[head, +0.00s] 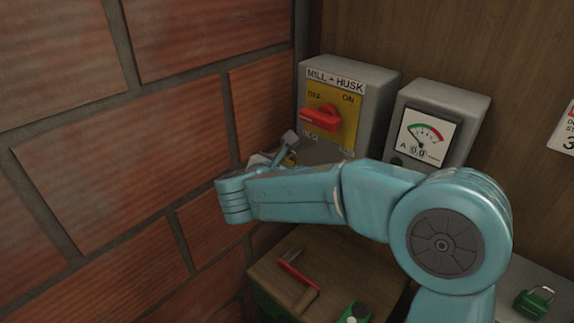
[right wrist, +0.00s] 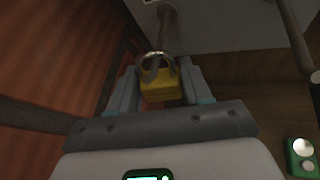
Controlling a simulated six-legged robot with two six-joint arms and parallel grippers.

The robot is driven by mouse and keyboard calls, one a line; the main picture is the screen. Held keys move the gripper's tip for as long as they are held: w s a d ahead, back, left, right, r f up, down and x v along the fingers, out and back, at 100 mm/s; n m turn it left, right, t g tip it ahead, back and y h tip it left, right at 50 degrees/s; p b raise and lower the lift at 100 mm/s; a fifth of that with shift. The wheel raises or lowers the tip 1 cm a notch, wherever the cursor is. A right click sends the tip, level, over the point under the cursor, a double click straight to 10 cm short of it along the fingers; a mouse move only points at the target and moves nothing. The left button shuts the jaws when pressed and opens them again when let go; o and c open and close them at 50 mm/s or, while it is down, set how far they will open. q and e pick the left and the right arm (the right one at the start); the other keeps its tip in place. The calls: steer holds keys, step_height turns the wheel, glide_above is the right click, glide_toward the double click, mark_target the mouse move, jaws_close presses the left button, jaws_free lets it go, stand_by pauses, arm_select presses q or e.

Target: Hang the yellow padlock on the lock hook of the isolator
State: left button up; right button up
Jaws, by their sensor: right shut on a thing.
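The isolator (head: 370,88) is a grey box on the wall labelled MILL + HUSK. Its red handle (head: 322,117) lies on a yellow plate and points left, toward OFF. My right gripper (head: 284,152) is just below the isolator's lower left, mostly hidden by my arm. In the right wrist view my right gripper (right wrist: 160,88) is shut on the yellow padlock (right wrist: 160,88), its shackle toward the isolator. A grey lock hook (right wrist: 167,28) reaches down from the isolator to the shackle. They overlap in the picture; I cannot tell whether the hook passes through. My left gripper is out of view.
A brick wall (head: 120,150) stands close on the left. A grey meter box (head: 452,105) is right of the isolator. Below, a brown top (head: 335,265) carries a red-handled item (head: 297,270) and a green item (head: 355,313). A green padlock (head: 534,302) lies at lower right.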

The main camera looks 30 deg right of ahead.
steer(key=o, duration=1.2)
steer(key=shift+s+a, duration=0.1)
steer(key=shift+a, duration=0.15)
steer(key=b+v, duration=0.4)
steer(key=v, duration=1.2)
steer(key=shift+d+r+b, duration=0.1)
steer(key=shift+b, duration=0.25)
